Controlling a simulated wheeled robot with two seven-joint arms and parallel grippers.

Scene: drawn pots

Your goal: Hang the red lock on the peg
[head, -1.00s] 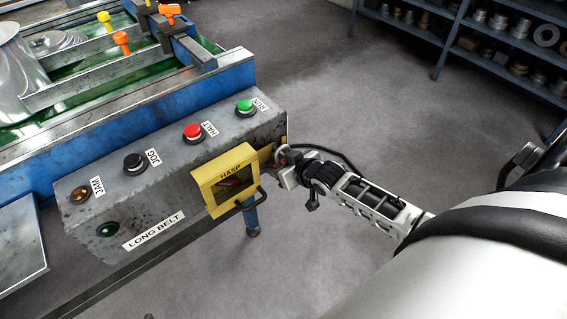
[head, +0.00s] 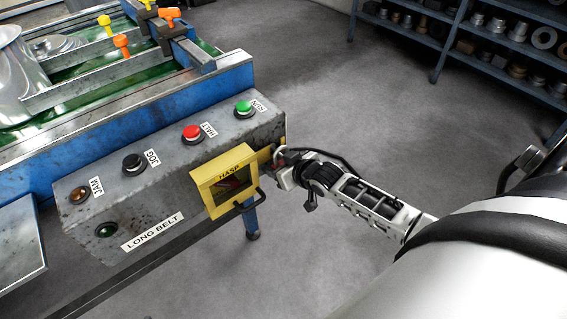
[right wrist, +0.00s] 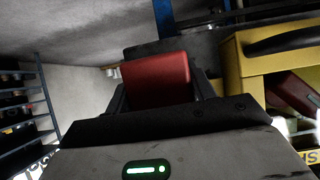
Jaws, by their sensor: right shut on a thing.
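My right gripper (head: 279,164) is at the right end of the grey control box, just right of the yellow HASP box. In the right wrist view, a red block-shaped body, the red lock (right wrist: 156,82), sits between the fingers, which are shut on it. My left gripper is not in view.
The yellow HASP box (head: 225,183) has a dark handle and a red item inside; it is close beside my gripper. The grey control box (head: 165,180) carries several buttons and lamps. Shelves (head: 470,45) stand at the back right. The floor between is clear.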

